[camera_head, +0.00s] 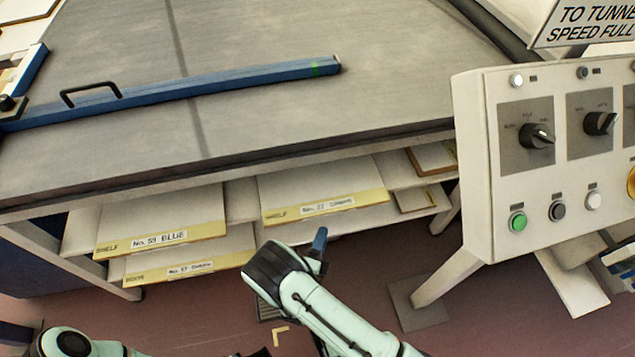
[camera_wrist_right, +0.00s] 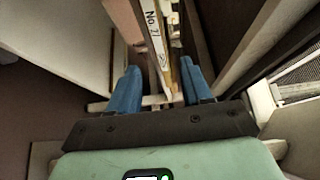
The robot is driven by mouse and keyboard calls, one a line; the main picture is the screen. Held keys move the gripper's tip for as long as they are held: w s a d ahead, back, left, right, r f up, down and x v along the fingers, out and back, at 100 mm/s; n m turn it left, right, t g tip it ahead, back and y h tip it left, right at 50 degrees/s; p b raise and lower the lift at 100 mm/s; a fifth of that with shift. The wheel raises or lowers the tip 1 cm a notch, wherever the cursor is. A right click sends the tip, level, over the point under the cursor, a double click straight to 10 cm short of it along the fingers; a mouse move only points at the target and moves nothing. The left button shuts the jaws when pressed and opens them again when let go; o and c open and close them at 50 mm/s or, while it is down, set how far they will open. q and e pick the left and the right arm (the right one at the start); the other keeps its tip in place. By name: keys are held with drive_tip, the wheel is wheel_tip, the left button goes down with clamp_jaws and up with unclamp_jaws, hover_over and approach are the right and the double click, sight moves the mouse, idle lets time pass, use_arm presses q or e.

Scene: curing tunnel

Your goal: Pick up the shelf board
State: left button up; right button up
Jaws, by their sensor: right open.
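Two boards marked SHELF lie flat under the grey table, with yellow front edges. One, labelled No. 59 BLUE (camera_head: 205,200), is at the left. The other (camera_head: 275,185), whose label is hard to read, is in the middle, just beyond my right gripper (camera_head: 319,243). My right gripper is open, with its blue fingers pointing toward the middle board. In the right wrist view, a labelled board edge (camera_wrist_right: 158,45) lies ahead, in line with the gap between the open fingers (camera_wrist_right: 158,84). Whether it reaches between them is unclear.
The grey table top (camera_head: 260,115) overhangs the boards. A blue bar (camera_head: 190,87) with a black handle lies across it. Another board (camera_head: 150,270) lies below the left one. A control panel (camera_head: 550,160) stands at the right, and smaller boards (camera_head: 432,158) lie right of the middle.

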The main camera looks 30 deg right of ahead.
sight(329, 214)
drive_tip(key=x, duration=0.4)
drive_tip(key=shift+w+d, duration=0.2)
drive_tip(key=shift+d, duration=0.05)
drive_tip(key=b+x, duration=0.1)
drive_tip(key=x, duration=0.4)
drive_tip(key=shift+w+f, duration=0.1)
drive_tip(key=shift+w, duration=0.1)
use_arm(q)
drive_tip(key=shift+w+a+f+t, duration=0.2)
drive_tip(key=shift+w+a+f, duration=0.1)
drive_tip(key=shift+w+f, duration=0.3)
drive_tip(key=shift+w+a+f+t, duration=0.2)
drive_tip(key=shift+w+a+f, duration=0.15)
drive_tip(key=shift+w, duration=0.3)
use_arm(e)
drive_tip(key=shift+a, duration=0.1)
clamp_jaws()
